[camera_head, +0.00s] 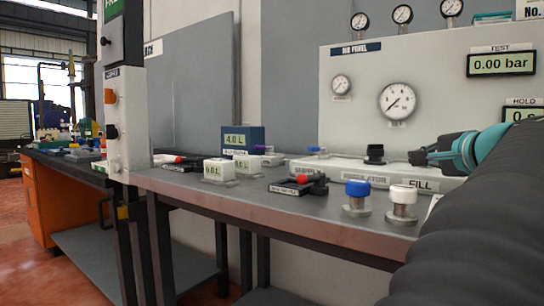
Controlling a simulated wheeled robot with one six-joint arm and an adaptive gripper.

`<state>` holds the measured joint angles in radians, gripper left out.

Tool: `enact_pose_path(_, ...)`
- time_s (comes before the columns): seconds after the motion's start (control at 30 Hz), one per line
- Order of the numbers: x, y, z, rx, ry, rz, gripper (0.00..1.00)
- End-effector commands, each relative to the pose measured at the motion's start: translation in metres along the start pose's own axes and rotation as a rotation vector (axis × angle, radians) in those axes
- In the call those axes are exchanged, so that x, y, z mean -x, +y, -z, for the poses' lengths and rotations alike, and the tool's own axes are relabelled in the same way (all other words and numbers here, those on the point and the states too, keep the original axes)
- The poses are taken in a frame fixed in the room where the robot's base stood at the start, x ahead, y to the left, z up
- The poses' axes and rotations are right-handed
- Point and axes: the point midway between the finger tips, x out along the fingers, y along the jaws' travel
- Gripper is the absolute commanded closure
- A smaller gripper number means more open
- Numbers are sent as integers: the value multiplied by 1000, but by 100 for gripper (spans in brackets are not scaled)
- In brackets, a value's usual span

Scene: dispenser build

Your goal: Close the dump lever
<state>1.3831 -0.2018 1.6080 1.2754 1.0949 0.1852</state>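My gripper (416,157) comes in from the right, black and teal, and points left above the right part of a long white valve block (340,169). It is seen side-on, so the gap between its fingers does not show. The block carries a blue-tipped lever (318,151) near its left end and a black knob (375,153) above a partly hidden "REGULATOR" label. A "FILL" label (420,185) is at the right. I cannot read a "DUMP" label or tell which lever is the dump lever. My arm hides the block's right end.
Blue-capped (358,196) and white-capped (402,201) fittings stand at the bench's front edge. A post (123,130) stands at left.

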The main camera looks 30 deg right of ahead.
Motion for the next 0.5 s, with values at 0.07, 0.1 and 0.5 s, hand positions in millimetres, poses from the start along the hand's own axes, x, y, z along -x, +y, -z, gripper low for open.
enact_pose_path(0.07,25,9,32,-3,71,10,100)
enact_pose_path(0.1,37,12,46,-2,102,16,100)
enact_pose_path(0.5,168,38,141,28,382,63,100)
